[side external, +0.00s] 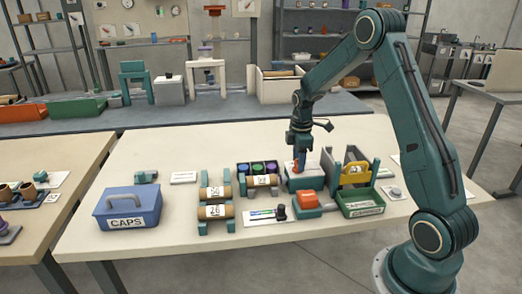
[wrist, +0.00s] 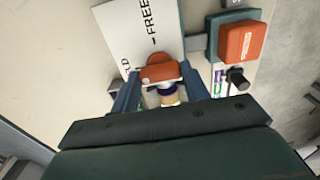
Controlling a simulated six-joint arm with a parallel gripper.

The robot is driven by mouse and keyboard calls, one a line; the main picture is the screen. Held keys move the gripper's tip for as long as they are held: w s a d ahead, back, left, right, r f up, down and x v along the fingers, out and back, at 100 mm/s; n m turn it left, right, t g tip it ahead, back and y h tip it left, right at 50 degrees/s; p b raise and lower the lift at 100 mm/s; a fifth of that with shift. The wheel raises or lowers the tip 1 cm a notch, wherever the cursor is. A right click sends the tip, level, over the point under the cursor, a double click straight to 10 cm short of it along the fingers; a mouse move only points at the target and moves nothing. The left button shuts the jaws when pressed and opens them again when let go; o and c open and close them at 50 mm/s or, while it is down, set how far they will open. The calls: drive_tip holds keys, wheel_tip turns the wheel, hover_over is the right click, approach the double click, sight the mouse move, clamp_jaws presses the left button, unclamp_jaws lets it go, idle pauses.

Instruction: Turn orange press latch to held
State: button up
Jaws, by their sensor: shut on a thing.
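The orange press latch (wrist: 160,72) shows in the wrist view between my gripper's two fingers. It lies at the lower edge of a white card (wrist: 137,32) marked "FREE", with the letters "LD" of a second mark at its left. In the side view, the latch (side external: 296,167) is a small orange patch on a white-topped teal block (side external: 304,180). My gripper (side external: 299,160) points down over that block and is shut on the latch; its fingers (wrist: 161,86) flank it in the wrist view. The latch's exact pointing direction is hard to tell.
An orange press block (side external: 307,199) stands just in front; it also shows in the wrist view (wrist: 241,41), beside a black knob (wrist: 237,78). A green bin (side external: 362,207) is close on the right. Rolls on stands (side external: 215,202) and a blue CAPS box (side external: 127,207) are left.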

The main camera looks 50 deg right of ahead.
idle(0.3)
drive_tip(key=o, duration=1)
drive_tip(key=shift+r, duration=0.1)
wheel_tip(320, 180, up, 14)
drive_tip(key=shift+f, duration=0.15)
drive_tip(key=shift+a, duration=0.1)
